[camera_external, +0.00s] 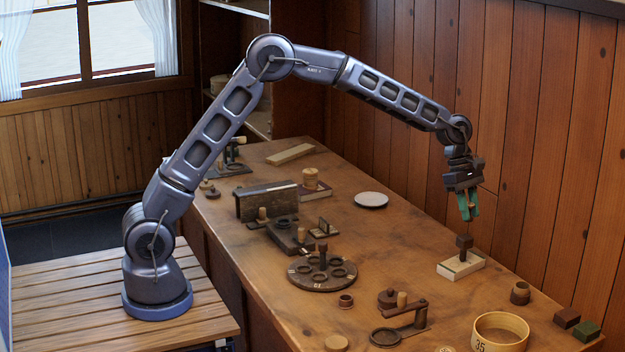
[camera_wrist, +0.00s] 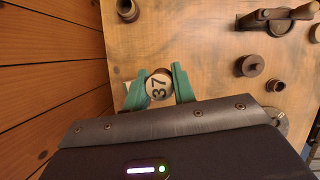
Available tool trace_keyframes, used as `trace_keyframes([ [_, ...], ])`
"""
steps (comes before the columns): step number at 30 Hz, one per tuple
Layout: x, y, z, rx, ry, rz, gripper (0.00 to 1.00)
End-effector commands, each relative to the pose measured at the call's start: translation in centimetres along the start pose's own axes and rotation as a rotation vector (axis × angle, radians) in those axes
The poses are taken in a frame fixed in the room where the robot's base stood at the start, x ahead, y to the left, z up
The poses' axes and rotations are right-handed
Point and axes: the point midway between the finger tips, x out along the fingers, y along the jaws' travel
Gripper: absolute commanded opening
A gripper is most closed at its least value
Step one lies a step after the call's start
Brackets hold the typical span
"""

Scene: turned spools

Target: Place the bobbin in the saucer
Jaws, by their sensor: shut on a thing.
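The bobbin (camera_wrist: 159,86) shows end-on in the wrist view, with a pale round end marked 37, between the two green fingers of my gripper (camera_wrist: 160,84). My gripper is shut on it. In the external view my gripper (camera_external: 468,205) points down, held above the right part of the table; the bobbin is mostly hidden there by the fingers. The saucer (camera_external: 371,200), a pale, flat, round dish, lies empty near the back edge of the table, to the left of my gripper and well apart from it. The wrist view does not show the saucer.
Below my gripper, a dark-topped peg (camera_external: 464,242) stands on a pale block (camera_external: 460,266). A brown cup (camera_external: 520,292) and a round box marked 35 (camera_external: 500,333) stand to the right. A round dark holder (camera_external: 322,276) sits mid-table. The tabletop around the saucer is mostly clear.

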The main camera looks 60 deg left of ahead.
Motion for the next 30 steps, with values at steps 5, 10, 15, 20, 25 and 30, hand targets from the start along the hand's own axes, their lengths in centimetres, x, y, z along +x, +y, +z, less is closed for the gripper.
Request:
trace_keyframes([
  [5,-2.6,4.5,-6.3,-0.099,0.0,0.039,0.05],
  [10,-5.3,8.1,-12.3,-0.188,-0.002,0.076,0.05],
  [15,-8.0,11.0,-18.7,-0.276,-0.001,0.113,0.05],
  [20,-10.7,13.2,-24.8,-0.359,-0.002,0.148,0.05],
  [25,-13.5,14.9,-31.5,-0.447,-0.002,0.183,0.05],
  [30,-16.5,16.0,-38.3,-0.533,-0.001,0.221,0.05],
])
